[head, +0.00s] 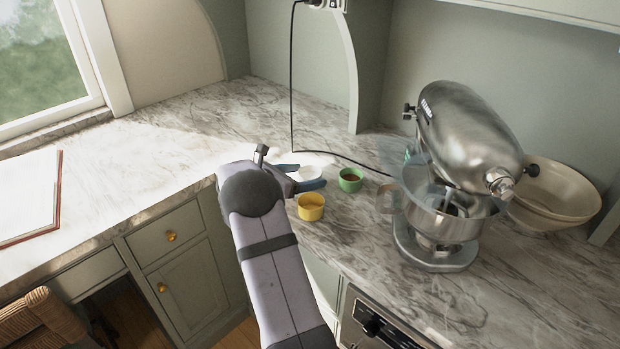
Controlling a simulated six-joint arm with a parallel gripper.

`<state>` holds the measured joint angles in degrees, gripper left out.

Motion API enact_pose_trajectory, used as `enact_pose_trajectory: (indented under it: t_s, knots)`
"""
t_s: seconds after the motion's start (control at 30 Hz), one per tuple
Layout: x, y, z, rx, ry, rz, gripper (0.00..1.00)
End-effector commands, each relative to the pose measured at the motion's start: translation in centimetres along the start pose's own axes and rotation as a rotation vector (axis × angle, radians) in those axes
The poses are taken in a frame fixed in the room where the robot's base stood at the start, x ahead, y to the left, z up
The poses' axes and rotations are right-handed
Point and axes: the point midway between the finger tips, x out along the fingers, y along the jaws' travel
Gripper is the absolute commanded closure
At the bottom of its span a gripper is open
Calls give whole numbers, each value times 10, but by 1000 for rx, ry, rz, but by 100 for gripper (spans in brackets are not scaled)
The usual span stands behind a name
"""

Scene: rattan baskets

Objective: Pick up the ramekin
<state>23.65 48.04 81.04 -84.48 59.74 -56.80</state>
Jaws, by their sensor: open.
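My gripper (308,176) is open, with its two blue fingers apart over the corner of the marble counter. A small white dish (308,171) shows at and between the fingers, partly hidden by them; whether they touch it I cannot tell. A yellow ramekin-like cup (311,208) stands just in front of the gripper. A green ramekin-like cup (351,180) with dark brown contents stands to its right. Both cups are upright and apart from the fingers. Which of these small vessels is the ramekin, I cannot tell.
A steel stand mixer (463,140) with a bowl stands to the right, with cream bowls (556,192) behind it. A black cable (292,95) runs from the wall to the mixer. An open book (28,196) lies far left. The counter (150,150) left of my gripper is clear.

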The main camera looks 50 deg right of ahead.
Motion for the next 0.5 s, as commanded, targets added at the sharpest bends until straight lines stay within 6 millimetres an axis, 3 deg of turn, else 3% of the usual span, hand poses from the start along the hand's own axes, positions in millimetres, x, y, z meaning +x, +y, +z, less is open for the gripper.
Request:
enact_pose_trajectory:
  t_s: [0.2, 0.5]
  knots:
    - [22, 0, 1, 0, 1, -1, 26]
    - [25, 0, 0, 1, 0, 1, 26]
